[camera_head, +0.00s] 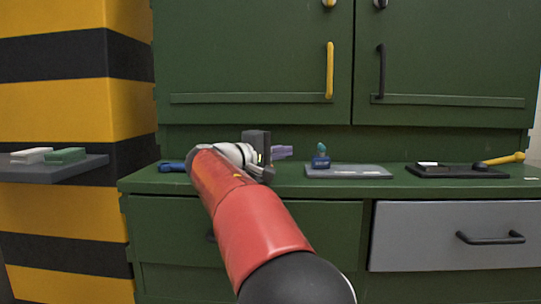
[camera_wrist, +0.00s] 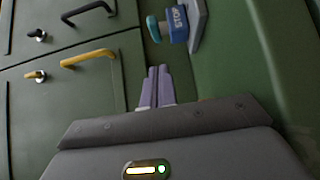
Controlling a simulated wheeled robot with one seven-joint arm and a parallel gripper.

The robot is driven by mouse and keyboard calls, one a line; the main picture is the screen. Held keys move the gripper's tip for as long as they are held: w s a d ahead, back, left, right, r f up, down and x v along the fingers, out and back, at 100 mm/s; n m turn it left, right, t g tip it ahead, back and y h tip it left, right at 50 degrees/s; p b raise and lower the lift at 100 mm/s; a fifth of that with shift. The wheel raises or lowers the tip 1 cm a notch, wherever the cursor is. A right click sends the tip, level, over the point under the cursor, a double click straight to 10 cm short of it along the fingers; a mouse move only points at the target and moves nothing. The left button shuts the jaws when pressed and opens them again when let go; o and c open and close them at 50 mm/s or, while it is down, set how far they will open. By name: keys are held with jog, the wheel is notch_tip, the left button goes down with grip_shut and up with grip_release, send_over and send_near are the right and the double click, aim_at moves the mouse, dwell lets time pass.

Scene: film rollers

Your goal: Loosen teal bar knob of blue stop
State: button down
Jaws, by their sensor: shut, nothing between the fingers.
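The blue stop (camera_head: 320,162) stands at the left end of a grey plate (camera_head: 350,173) on the green counter. Its teal bar knob (camera_head: 322,147) sits on top. In the wrist view the blue stop (camera_wrist: 178,24) carries white lettering, and the teal knob (camera_wrist: 153,29) projects from it to the left. My gripper (camera_head: 290,152) is left of the stop in the head view, its purple fingers pointing right. In the wrist view my gripper (camera_wrist: 158,72) has its fingers together and empty, apart from the knob.
A black tray (camera_head: 457,171) with a white item and a yellow-handled tool (camera_head: 505,158) lie to the right. A blue object (camera_head: 172,167) lies behind my arm. Cabinet doors with a yellow handle (camera_head: 330,70) and a black handle (camera_head: 380,71) rise behind the counter.

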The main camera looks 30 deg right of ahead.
aim_at(318, 149)
jog(key=x, duration=0.3)
jog(key=shift+d, duration=0.35)
jog(key=shift+s+d, duration=0.8)
jog(key=shift+d, duration=0.15)
jog(key=shift+s+d, duration=0.25)
jog(key=shift+d, duration=0.2)
jog(key=shift+t, duration=0.3)
jog(key=shift+s+n+t, duration=0.15)
jog(key=shift+n+t, duration=0.35)
